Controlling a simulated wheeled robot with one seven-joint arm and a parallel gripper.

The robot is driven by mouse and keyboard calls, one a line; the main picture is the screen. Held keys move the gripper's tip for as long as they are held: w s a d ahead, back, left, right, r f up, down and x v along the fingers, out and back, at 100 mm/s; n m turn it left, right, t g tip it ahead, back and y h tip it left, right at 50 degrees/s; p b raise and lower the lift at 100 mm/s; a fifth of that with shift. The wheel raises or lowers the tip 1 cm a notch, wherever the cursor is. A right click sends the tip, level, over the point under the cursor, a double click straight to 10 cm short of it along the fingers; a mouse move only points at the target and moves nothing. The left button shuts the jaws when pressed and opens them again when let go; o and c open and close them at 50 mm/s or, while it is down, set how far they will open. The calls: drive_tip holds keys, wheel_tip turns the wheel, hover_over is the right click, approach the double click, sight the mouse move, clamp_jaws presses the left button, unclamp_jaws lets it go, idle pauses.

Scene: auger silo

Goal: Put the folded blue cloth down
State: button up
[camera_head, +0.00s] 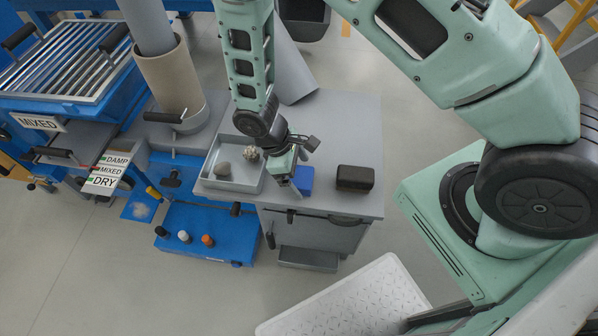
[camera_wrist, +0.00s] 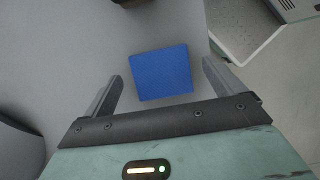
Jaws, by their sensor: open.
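The folded blue cloth (camera_head: 304,180) lies on the grey bench top (camera_head: 330,125), between a shallow grey tray and a black block. It also shows in the wrist view (camera_wrist: 161,73) as a flat blue square, just beyond and between the fingertips. My gripper (camera_head: 291,190) is over the bench beside the cloth and partly hides it in the head view. In the wrist view my gripper (camera_wrist: 160,82) is open, with its two fingers apart on either side of the cloth and visible gaps to both. Nothing is held.
The grey tray (camera_head: 212,184) holds a few stone-like lumps. The black block (camera_head: 355,178) sits near the bench's right edge. Bare bench lies behind the black block.

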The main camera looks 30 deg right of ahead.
drive_tip(key=v, duration=1.1)
drive_tip(key=s+a+r+m+t+y, duration=0.2)
drive_tip(key=s+r+m+y, duration=0.1)
drive_tip(key=s+r, duration=1.3)
wheel_tip(320, 180, up, 4)
drive_tip(key=shift+s+f+t+y+p, duration=0.25)
drive_tip(key=shift+t+y+p, duration=0.2)
drive_tip(key=shift+y, duration=0.25)
drive_tip(key=shift+w, duration=0.1)
wheel_tip(320, 180, up, 10)
drive_tip(key=p, duration=1)
drive_tip(key=shift+o, duration=0.5)
